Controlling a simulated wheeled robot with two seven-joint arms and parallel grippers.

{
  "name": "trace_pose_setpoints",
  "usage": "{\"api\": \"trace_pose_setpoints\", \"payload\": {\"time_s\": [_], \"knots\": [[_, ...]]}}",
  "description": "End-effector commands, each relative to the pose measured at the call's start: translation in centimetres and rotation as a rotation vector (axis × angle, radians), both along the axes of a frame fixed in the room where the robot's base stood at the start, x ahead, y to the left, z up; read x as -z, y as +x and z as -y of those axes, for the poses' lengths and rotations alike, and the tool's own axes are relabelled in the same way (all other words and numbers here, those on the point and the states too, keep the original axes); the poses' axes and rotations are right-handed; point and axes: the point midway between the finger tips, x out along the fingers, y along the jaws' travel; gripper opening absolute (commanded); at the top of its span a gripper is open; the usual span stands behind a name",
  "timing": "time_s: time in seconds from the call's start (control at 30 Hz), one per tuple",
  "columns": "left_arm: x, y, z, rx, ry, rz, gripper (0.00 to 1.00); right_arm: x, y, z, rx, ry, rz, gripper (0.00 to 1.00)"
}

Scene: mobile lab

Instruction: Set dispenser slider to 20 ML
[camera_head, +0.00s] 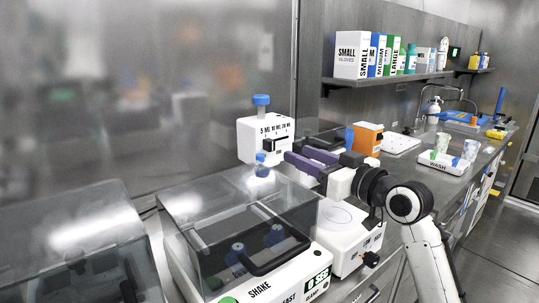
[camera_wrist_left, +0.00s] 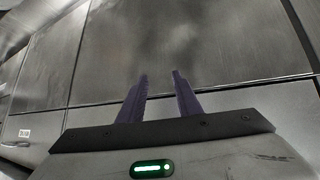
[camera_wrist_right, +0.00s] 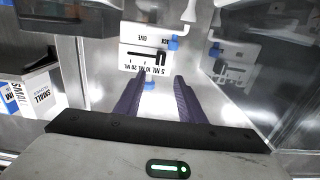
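The dispenser (camera_head: 252,151) is a white box with a blue cap, above the shaker's clear lid in the head view. It carries 5, 10 and 20 ML marks and a black slider (camera_head: 269,146), which appears near the 5 ML end. In the right wrist view, the dispenser (camera_wrist_right: 127,49) shows upside down beyond the fingertips, with its slider (camera_wrist_right: 160,57) facing me. My right gripper (camera_head: 293,155) is open and empty, just right of the dispenser; contact is not clear. My left gripper (camera_wrist_left: 159,75) is open and empty, facing bare metal panels.
The shaker (camera_head: 245,235) with its clear lid and black handle stands below the dispenser. A white device (camera_head: 345,235) with a round plate stands to its right. An orange box (camera_head: 367,140) is behind my right arm. Glove boxes (camera_head: 352,55) sit on the shelf above.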

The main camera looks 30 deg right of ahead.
Motion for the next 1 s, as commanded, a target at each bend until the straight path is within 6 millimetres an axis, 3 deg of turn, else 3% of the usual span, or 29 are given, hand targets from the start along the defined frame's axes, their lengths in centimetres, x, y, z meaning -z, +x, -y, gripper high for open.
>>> {"api": "trace_pose_setpoints", "payload": {"time_s": [0.17, 0.5, 0.7, 1.0], "knots": [[-0.2, 0.3, 0.1, 0.001, -0.002, 0.01, 0.31, 0.4, 0.9, 0.0, 0.0, 0.003, 0.002, 0.36], [-0.4, 0.3, 0.0, 0.001, 0.0, 0.01, 0.31, 0.4, 6.9, -0.6, -0.001, 0.004, 0.001, 0.36], [-0.4, 0.5, 0.0, 0.001, 0.0, 0.014, 0.31, 0.4, 9.5, -0.7, 0.0, 0.003, 0.001, 0.36], [-0.4, 0.5, 0.0, 0.0, 0.001, 0.014, 0.31, 0.5, 10.3, -0.8, 0.0, 0.0, 0.0, 0.36]]}}
